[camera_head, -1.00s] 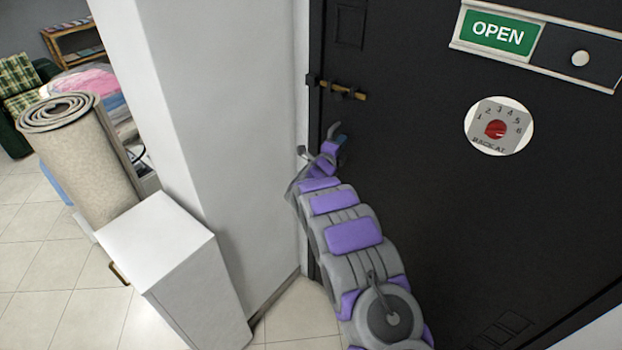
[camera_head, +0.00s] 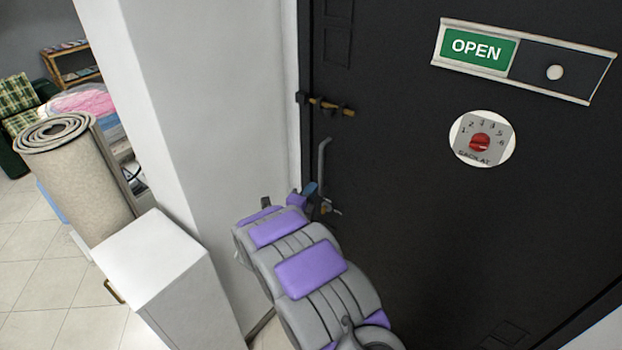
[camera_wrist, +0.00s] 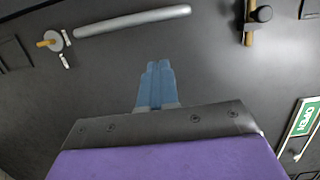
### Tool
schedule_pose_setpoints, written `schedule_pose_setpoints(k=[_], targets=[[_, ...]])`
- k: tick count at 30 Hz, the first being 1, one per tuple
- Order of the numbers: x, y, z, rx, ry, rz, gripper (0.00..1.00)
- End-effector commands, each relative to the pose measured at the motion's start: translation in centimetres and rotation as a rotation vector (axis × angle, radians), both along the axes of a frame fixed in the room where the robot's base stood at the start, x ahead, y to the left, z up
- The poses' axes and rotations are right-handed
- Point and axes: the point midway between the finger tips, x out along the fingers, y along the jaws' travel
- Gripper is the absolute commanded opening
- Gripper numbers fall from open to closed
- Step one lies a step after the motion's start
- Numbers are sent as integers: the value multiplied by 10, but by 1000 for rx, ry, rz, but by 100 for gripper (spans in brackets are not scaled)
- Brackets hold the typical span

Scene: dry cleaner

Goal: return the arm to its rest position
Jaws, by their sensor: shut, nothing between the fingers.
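My arm reaches up from the bottom of the head view, with purple and grey links. My gripper (camera_head: 309,190) is at its far end, in front of the black door (camera_head: 400,230), just below the grey door handle (camera_head: 323,160). In the wrist view my gripper (camera_wrist: 156,68) shows as two blue fingers pressed together with nothing between them. The grey handle (camera_wrist: 132,21) lies above the fingertips there, apart from them. Part of the door lock area is hidden behind the arm in the head view.
A brass bolt (camera_head: 330,106) sits on the door above the handle. An OPEN sign (camera_head: 477,49) and a round dial (camera_head: 481,140) are on the door at right. A white wall stands left of the door. A white cabinet (camera_head: 150,255) and rolled carpet (camera_head: 75,185) are at left.

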Motion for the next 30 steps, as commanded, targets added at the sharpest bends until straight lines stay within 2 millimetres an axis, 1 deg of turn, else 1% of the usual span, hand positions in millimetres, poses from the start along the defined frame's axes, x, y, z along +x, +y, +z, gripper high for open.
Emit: schedule_pose_setpoints(k=[4, 7, 10, 13, 17, 20, 23, 26, 29, 30], targets=[[-2, 7, -1, -4, 4, 4, 0], [2, 7, 3, -6, 33, 24, 0], [6, 7, 12, -17, 101, 74, 0], [9, 5, 26, -41, 195, 155, 0], [1, -1, 42, -91, 331, 279, 0], [-12, -5, 54, -141, 424, 380, 0], [-32, -8, 62, -205, 521, 485, 0], [-57, -12, 70, -275, 608, 588, 0], [-87, -20, 77, -354, 696, 690, 0], [-101, -25, 79, -385, 731, 733, 0]])
